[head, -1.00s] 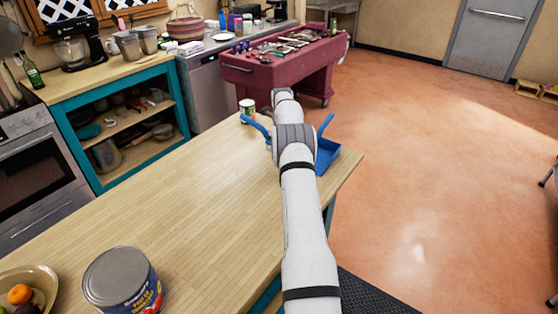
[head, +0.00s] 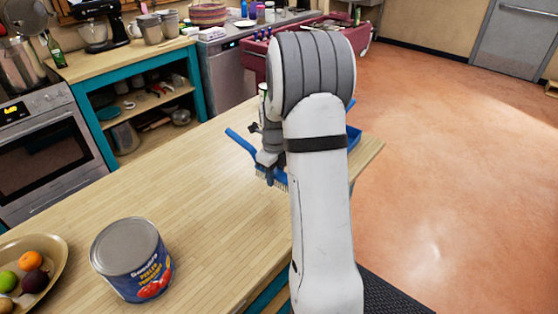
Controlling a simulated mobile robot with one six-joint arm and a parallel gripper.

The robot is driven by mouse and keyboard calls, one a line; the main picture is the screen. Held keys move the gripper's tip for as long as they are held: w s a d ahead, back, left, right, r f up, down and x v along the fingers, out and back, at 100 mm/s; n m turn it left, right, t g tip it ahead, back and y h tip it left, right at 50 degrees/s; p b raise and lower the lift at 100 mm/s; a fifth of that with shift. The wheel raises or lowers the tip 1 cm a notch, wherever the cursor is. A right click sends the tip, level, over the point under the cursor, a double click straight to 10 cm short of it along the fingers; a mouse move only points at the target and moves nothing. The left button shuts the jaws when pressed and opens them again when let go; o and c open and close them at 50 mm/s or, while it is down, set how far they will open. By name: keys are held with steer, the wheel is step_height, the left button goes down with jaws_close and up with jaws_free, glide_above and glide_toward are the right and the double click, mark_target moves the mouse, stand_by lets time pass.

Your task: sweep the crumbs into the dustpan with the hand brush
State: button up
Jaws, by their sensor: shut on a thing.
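My gripper (head: 268,168) is shut on the blue hand brush (head: 241,142) over the wooden counter (head: 190,190). The brush handle sticks out up and left of the jaws, and its pale bristles show below them, at or just above the counter top. The blue dustpan (head: 354,138) is near the counter's far right end. Only its right edge and a bit of its handle show past my arm; the rest is hidden. I cannot make out any crumbs; my arm covers the area between brush and dustpan.
A large tomato can (head: 132,258) stands at the front of the counter, and a fruit bowl (head: 52,262) sits at the front left. The counter's middle is clear. The right edge drops to open floor.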

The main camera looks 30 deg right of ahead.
mark_target(275, 185)
steer(key=shift+s+a+f, duration=0.2)
steer(key=shift+s+a, duration=0.2)
steer(key=shift+s, duration=0.25)
steer(key=shift+f+b, duration=1.55)
steer(key=shift+f, duration=0.85)
steer(key=shift+f+b, duration=0.9)
steer(key=shift+f, duration=0.15)
steer(key=shift+d, duration=0.1)
steer(key=shift+w+d+p, duration=0.1)
steer(key=shift+w+d, duration=0.4)
steer(key=shift+d, duration=0.6)
steer(key=shift+w+d+p, duration=0.1)
steer(key=shift+w+d, duration=0.35)
steer(key=shift+d, duration=0.65)
steer(key=shift+w+d+p, duration=0.1)
steer(key=shift+w+d, duration=0.4)
steer(key=shift+d, duration=0.6)
steer(key=shift+d, duration=0.1)
steer(key=shift+w+d+p, duration=0.15)
steer(key=shift+w+d, duration=0.35)
steer(key=shift+d, duration=0.6)
steer(key=shift+w+d+p, duration=0.2)
steer(key=shift+w+d, duration=0.3)
steer(key=shift+d, duration=0.55)
steer(key=shift+w+d+p, duration=0.15)
steer(key=shift+w+d, duration=0.35)
steer(key=shift+d, duration=0.6)
steer(key=shift+d, duration=0.1)
